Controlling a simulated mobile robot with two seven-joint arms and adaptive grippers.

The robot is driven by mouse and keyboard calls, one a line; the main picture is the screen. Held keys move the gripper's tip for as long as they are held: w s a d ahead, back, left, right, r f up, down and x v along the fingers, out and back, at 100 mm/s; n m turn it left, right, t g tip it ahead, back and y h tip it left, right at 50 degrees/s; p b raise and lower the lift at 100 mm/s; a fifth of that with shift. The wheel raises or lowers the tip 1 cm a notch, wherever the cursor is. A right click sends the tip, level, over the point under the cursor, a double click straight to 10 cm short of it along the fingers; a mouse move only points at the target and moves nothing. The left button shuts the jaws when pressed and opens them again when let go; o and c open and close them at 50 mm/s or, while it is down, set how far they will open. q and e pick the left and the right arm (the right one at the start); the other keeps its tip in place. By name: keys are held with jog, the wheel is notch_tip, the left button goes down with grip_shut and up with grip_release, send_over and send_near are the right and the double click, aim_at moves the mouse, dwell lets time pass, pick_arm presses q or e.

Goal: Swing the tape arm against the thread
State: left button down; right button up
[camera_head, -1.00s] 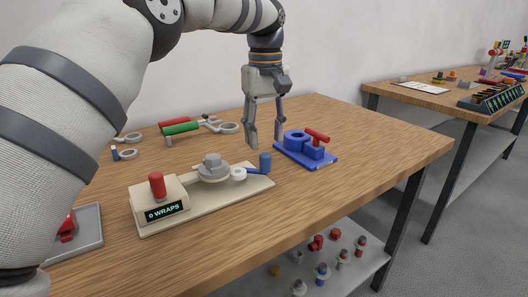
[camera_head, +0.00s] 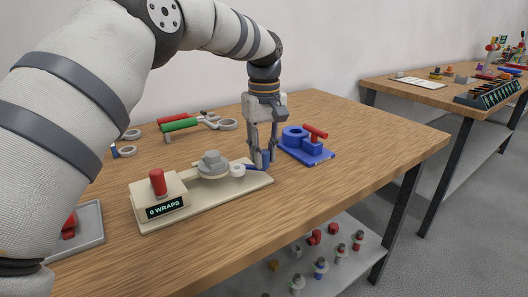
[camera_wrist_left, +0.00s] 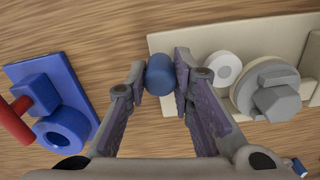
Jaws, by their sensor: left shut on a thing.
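The tape wrapping fixture is a beige base (camera_head: 208,200) with a red knob (camera_head: 157,182) and a display reading "0 WRAPS" (camera_head: 165,208). A grey fitting (camera_head: 212,163) stands on a round disc on it. The blue tape arm (camera_head: 255,168) carries a white tape roll (camera_head: 238,170) near the disc and ends in an upright blue handle (camera_head: 266,160). My left gripper (camera_head: 264,160) points down and is shut on this handle, which shows between its fingertips in the left wrist view (camera_wrist_left: 160,74). The tape roll (camera_wrist_left: 224,69) there is close to the grey fitting (camera_wrist_left: 275,96). My right gripper is out of view.
A blue fixture (camera_head: 307,150) with a red handle stands just right of my left gripper. Green and red handled tools (camera_head: 180,126) lie behind. A grey tray (camera_head: 82,232) is at the left. Table is clear in front.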

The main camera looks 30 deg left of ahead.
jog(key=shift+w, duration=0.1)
pick_arm(q)
jog(key=shift+s+d+r+m+p, duration=0.15)
jog(key=shift+s+m+p, duration=0.15)
jog(key=shift+m, duration=0.25)
jog(key=shift+s+d+r+m+p, duration=0.1)
jog(key=shift+s+m+p, duration=0.2)
jog(key=shift+m, duration=0.25)
jog(key=shift+s+m+p, duration=0.35)
jog(key=shift+s+m, duration=0.2)
jog(key=shift+m, duration=0.65)
jog(key=shift+s+a+f+m, duration=0.15)
jog(key=shift+s+m, duration=0.3)
jog(key=shift+m, duration=0.65)
jog(key=shift+s+a+f+m, duration=0.1)
jog(key=shift+s+m, duration=0.4)
jog(key=shift+m, duration=0.6)
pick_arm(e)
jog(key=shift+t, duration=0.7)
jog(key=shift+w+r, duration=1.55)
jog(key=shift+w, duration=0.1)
pick_arm(q)
jog(key=c, duration=1.4)
grip_release()
